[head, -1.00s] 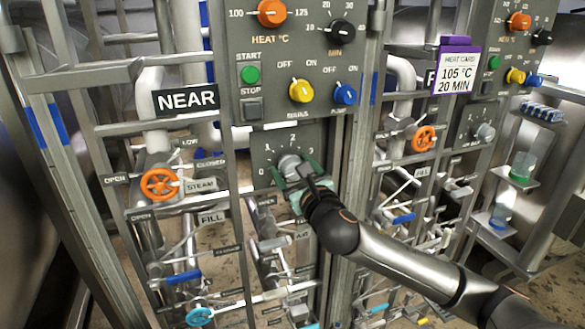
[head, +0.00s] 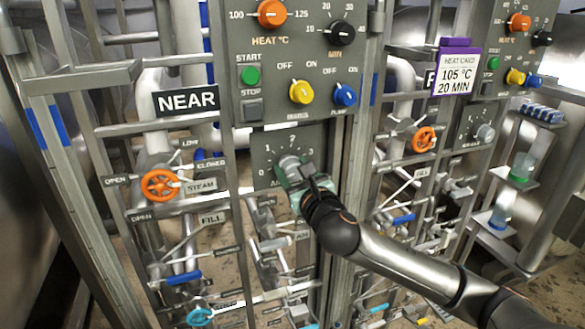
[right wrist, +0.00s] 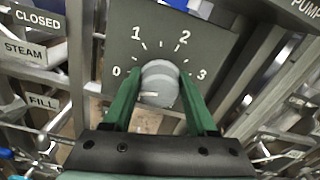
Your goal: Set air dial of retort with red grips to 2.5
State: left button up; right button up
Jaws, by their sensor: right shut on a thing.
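The air dial is a grey round knob (right wrist: 160,82) on a dark grey plate (right wrist: 205,35) marked 0, 1, 2 and 3. In the head view the knob (head: 289,166) sits on the panel under the NEAR retort's controls. My right gripper (right wrist: 160,90) has its green fingers on either side of the knob and is shut on it. A pale line shows on the lower left of the knob face; which number the dial stands at I cannot tell. The right gripper (head: 298,180) partly hides the dial in the head view. My left gripper is not in view.
Above are an orange heat knob (head: 272,13), a black knob (head: 342,33), and yellow (head: 302,91) and blue (head: 345,94) switches. An orange steam wheel (head: 160,184) is to the left. A second retort panel stands right, with a purple-topped heat card (head: 455,72). Metal rails surround the arm.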

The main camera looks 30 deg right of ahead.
jog(key=m+p, duration=0.2)
jog(key=m, duration=0.1)
jog(key=shift+d+r+m, duration=0.1)
jog(key=shift+m, duration=0.2)
jog(key=m+p, duration=0.1)
jog(key=m, duration=0.3)
jog(key=shift+d+m, duration=0.1)
jog(key=shift+m, duration=0.2)
jog(key=m+p, duration=0.1)
jog(key=m, duration=0.3)
jog(key=shift+m, duration=0.3)
jog(key=m, duration=0.3)
jog(key=m+p, duration=0.1)
jog(key=shift+d+f+m, duration=0.15)
jog(key=shift+f+m, duration=0.15)
jog(key=m, duration=0.5)
jog(key=shift+f, duration=0.15)
jog(key=m, duration=0.6)
jog(key=shift+f+m, duration=0.15)
jog(key=shift+m, duration=0.25)
jog(key=o, duration=1.4)
jog(key=shift+c, duration=0.2)
